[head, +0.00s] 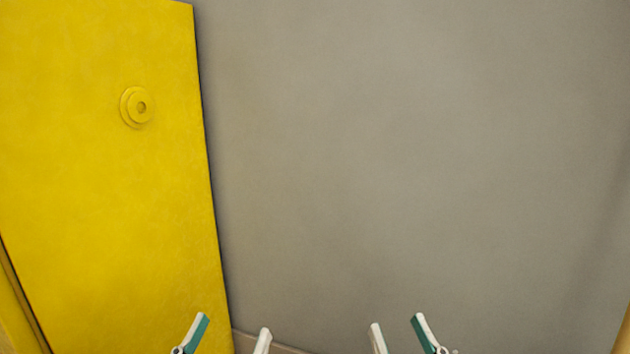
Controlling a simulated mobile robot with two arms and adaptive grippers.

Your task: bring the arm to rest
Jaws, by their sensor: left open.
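My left gripper (231,336) shows at the bottom edge, left of the middle. Its two fingers stand apart, with nothing seen between them. My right gripper (400,335) shows at the bottom edge, right of the middle. Its fingers also stand apart and nothing shows between them. Only the finger ends are in view; the arms and the rest of both grippers are cut off by the lower edge. The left gripper overlaps the lower right corner of a yellow panel (110,210) in the picture; I cannot tell the distance between them.
The tall yellow panel carries a round yellow stepped disc (138,107) in its upper part. A plain grey surface (420,160) fills the middle and right. A brownish strip (270,345) runs along the bottom near the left gripper. No loose objects are visible.

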